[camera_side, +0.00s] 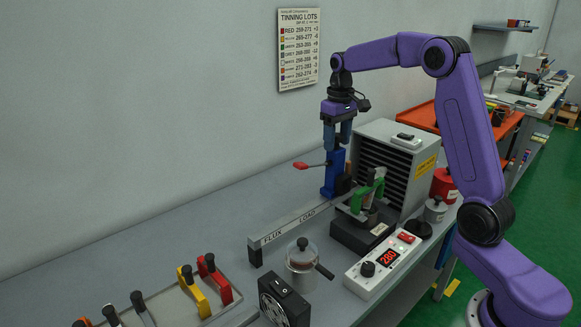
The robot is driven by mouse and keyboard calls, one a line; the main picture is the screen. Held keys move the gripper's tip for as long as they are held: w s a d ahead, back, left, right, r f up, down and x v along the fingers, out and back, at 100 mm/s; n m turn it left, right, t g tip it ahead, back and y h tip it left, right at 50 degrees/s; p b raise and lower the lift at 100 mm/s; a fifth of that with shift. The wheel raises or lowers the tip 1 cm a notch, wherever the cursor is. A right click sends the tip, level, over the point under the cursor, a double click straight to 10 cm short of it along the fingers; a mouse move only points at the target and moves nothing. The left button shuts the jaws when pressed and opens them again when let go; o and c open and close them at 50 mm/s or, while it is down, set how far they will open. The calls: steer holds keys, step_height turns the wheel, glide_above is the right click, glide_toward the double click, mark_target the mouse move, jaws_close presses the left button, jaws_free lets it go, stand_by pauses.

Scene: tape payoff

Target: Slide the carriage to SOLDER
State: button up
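The blue carriage (335,175) stands upright at the far visible part of the grey rail (290,226), to the right of the word LOAD. A lever with a red knob (300,165) sticks out to its left. The words FLUX and LOAD show on the rail's front; no SOLDER label is readable. My gripper (338,143) points straight down at the top of the carriage, with its fingers at or around the upper end. Whether they grip it is too small to tell.
A dark block with a green clamp (368,190) stands right of the carriage, before a grey louvred box (385,170). A glass jar (301,262) and a controller reading 280 (382,266) stand in front. Coloured-handled tools (190,290) lie in a tray at front left.

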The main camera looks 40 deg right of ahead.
steer(key=shift+r, duration=3.45)
steer(key=s+a+f+n, duration=0.2)
steer(key=s+a+n, duration=0.1)
steer(key=s+a, duration=0.5)
steer(key=s+a+f+n, duration=0.25)
steer(key=s+a, duration=0.35)
steer(key=a, duration=0.3)
steer(key=s+f+n, duration=0.3)
steer(key=s, duration=0.8)
steer(key=s+f+n, duration=0.4)
steer(key=s, duration=0.7)
steer(key=shift+s+a, duration=0.15)
steer(key=shift+s, duration=0.2)
